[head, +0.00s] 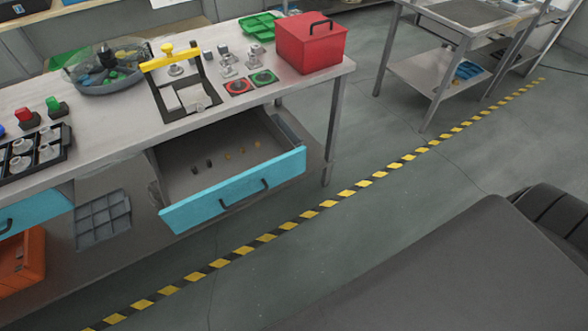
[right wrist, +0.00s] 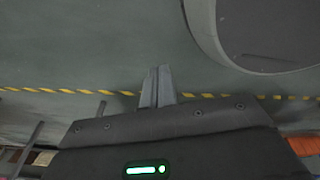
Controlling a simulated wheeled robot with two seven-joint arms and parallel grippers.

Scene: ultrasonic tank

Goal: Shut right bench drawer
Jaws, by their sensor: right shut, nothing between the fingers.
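The right bench drawer (head: 233,190) has a blue front with a dark handle (head: 245,193) and is pulled well out from under the workbench in the head view. Several small brown and dark pieces lie on its grey floor. My right gripper (right wrist: 160,72) shows in the right wrist view with its two fingers together and nothing between them. It is over the floor, apart from the drawer, and is not visible in the head view. My left gripper is in neither view.
The workbench top (head: 110,140) holds a red box (head: 310,42), a glass bowl (head: 105,68) and small parts. Another blue drawer front (head: 35,210) is at the left. Open floor with a yellow-black stripe (head: 265,238) lies before the bench; a metal cart (head: 440,75) stands beyond.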

